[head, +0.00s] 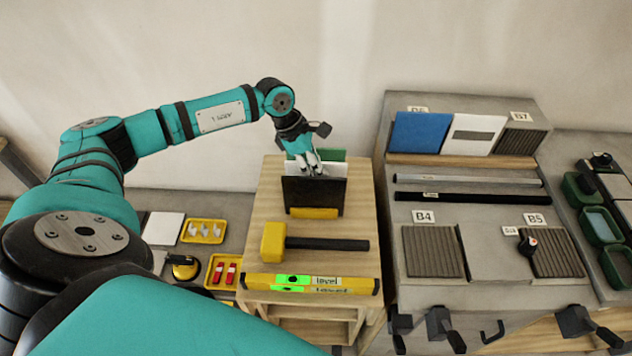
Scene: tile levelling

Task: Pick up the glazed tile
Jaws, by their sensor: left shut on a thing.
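Several tiles stand on edge, close together, in a yellow-fronted holder (314,213) on the wooden stand. A dark tile (313,193) is in front, a white tile (336,169) shows behind it, and a green tile (333,155) is at the back. My left gripper (313,169) points down at their top edges and is shut on one of them. The fingers overlap the white tile's edge, but I cannot tell for certain which tile they hold, nor which one is glazed. My right gripper is not in view.
A yellow mallet (274,243) and a yellow level (314,283) lie in front of the holder on the wooden stand (361,215). To the right, a grey bench holds blue, white and ribbed panels (420,132) and metal bars. Small yellow trays (203,231) sit at left.

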